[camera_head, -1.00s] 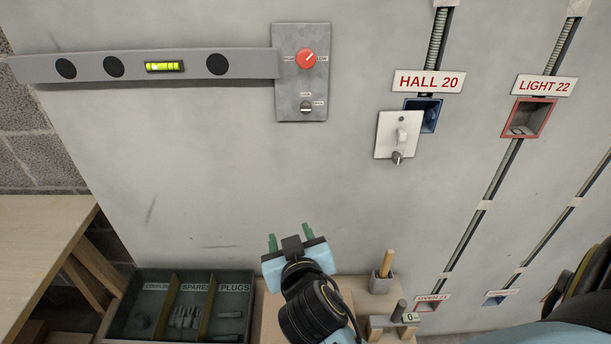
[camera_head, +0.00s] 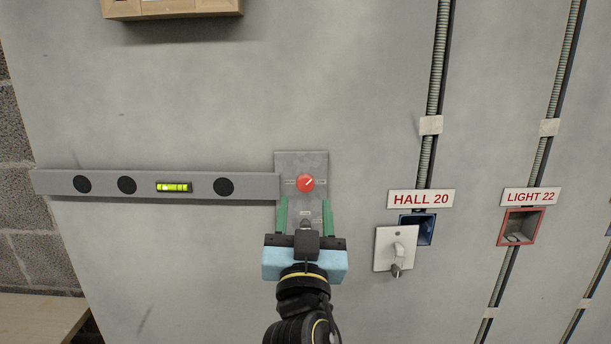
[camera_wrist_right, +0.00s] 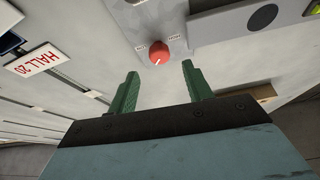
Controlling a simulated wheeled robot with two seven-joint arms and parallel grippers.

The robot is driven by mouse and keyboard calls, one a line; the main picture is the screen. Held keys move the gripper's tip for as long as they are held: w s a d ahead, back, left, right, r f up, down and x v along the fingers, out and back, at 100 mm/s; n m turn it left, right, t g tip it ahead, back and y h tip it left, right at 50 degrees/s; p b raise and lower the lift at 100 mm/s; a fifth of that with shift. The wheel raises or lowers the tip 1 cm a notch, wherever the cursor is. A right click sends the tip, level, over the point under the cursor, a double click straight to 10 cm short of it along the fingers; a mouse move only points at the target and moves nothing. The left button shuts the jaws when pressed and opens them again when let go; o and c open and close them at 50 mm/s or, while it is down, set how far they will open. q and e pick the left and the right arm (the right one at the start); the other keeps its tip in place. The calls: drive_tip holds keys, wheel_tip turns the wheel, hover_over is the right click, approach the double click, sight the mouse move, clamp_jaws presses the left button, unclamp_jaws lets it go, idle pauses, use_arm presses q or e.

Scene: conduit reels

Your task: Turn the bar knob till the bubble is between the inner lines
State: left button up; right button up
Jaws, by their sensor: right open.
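The red round knob (camera_head: 305,182) with a pale pointer line sits on the grey metal plate (camera_head: 287,160) at the right end of the level bar (camera_head: 110,184). The bar's yellow-green vial (camera_head: 174,187) shows, but the bubble's place between the lines is too small to tell. My right gripper (camera_head: 305,213) is open and empty, its green fingers upright just below the red knob, over the plate's lower part. In the right wrist view the red knob (camera_wrist_right: 159,51) lies beyond the two fingertips, apart from them. A small lower switch is mostly hidden by the gripper. My left gripper is not in view.
To the right, a white switch plate (camera_head: 386,248) hangs by the blue HALL 20 box (camera_head: 426,228). The red-rimmed LIGHT 22 box (camera_head: 541,226) is further right. A wooden box (camera_head: 170,8) is above. The wall around the knob is clear.

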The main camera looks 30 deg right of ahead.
sight(305, 185)
drive_tip(key=p+x, duration=0.1)
drive_tip(key=x, duration=0.3)
drive_tip(key=shift+w+d+r, duration=0.1)
drive_tip(key=shift+w, duration=0.05)
drive_tip(key=shift+w+d+r, duration=0.1)
drive_tip(key=shift+w+d, duration=0.15)
drive_tip(key=shift+w, duration=0.15)
drive_tip(key=c, duration=1)
drive_tip(key=shift+o, duration=0.2)
drive_tip(key=shift+n+t+y+p, duration=0.35)
drive_tip(key=shift+n+y+p, duration=0.35)
drive_tip(key=shift+n, duration=0.65)
drive_tip(key=shift+n+t+y+p, duration=0.35)
drive_tip(key=shift+n+y+p, duration=0.3)
drive_tip(key=shift+n, duration=0.7)
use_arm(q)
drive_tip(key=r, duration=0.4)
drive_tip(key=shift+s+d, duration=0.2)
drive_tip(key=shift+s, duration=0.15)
use_arm(e)
drive_tip(key=o, duration=1)
drive_tip(key=shift+c, duration=0.2)
drive_tip(key=shift+s, duration=0.1)
